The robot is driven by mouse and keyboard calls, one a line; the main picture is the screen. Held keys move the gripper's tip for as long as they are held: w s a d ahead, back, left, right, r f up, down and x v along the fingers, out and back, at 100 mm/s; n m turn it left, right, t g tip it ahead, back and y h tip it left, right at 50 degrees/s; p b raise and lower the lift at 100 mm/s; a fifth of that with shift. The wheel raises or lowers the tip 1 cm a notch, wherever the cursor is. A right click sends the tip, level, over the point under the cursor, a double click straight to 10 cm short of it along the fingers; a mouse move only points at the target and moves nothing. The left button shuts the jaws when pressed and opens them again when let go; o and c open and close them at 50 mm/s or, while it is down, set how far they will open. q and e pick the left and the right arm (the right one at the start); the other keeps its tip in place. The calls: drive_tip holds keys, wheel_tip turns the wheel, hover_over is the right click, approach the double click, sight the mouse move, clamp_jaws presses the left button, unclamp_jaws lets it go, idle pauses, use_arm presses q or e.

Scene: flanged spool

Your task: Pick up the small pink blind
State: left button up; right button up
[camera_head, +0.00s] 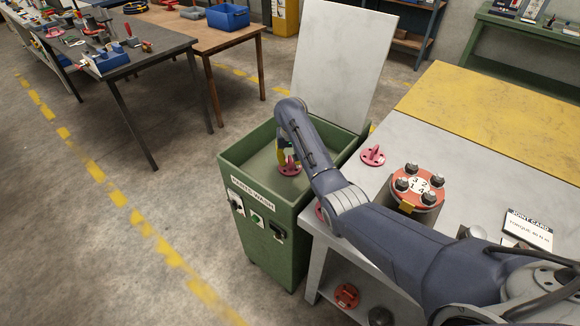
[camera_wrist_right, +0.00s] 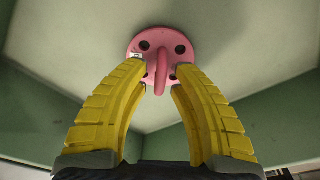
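A pink blind (camera_head: 290,168), a round plate with holes and an upright grip, is in the basin of the green parts washer (camera_head: 243,184). My right gripper (camera_head: 282,155) is down in the basin at this blind, partly hidden by my arm. In the right wrist view its yellow fingers (camera_wrist_right: 160,72) are apart, one on each side of the pink blind's grip (camera_wrist_right: 161,78), with small gaps showing. A second pink blind (camera_head: 373,155) lies on the grey bench, and part of another pink piece (camera_head: 319,211) shows behind my arm. My left gripper is not in view.
The washer's raised pale lid (camera_head: 340,62) stands behind the basin. On the bench (camera_head: 470,165) are a spool with an orange bolted flange (camera_head: 418,186) and a joint card (camera_head: 527,230). A red disc (camera_head: 346,296) is on the lower shelf. Floor left of the washer is clear.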

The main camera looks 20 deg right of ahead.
clamp_jaws()
drive_tip(key=shift+r, duration=0.1)
